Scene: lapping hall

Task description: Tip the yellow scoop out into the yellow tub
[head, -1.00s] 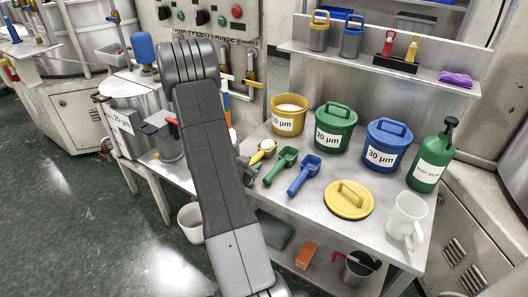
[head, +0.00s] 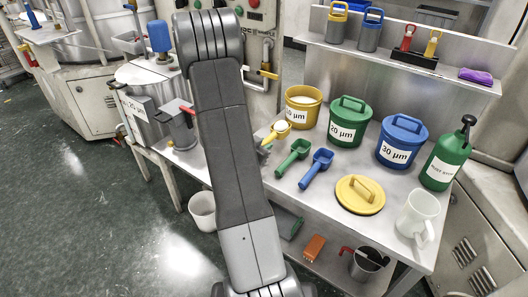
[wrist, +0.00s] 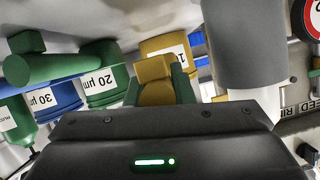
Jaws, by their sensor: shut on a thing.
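The yellow scoop (head: 277,132) holds a white heap and appears raised just in front of the yellow tub (head: 303,117). The tub is open, labelled, and has white content near its rim. My gripper (head: 264,146) is mostly hidden behind my arm in the head view. In the wrist view, it is shut on the scoop's yellow handle (wrist: 155,70), and the yellow tub (wrist: 166,43) is close beyond. The scoop looks roughly level and apart from the tub.
A green scoop (head: 294,156) and a blue scoop (head: 317,168) lie on the bench. The green tub (head: 347,133) and blue tub (head: 400,150) have lids on. A yellow lid (head: 360,203), white jug (head: 417,215) and green bottle (head: 444,165) stand to the right.

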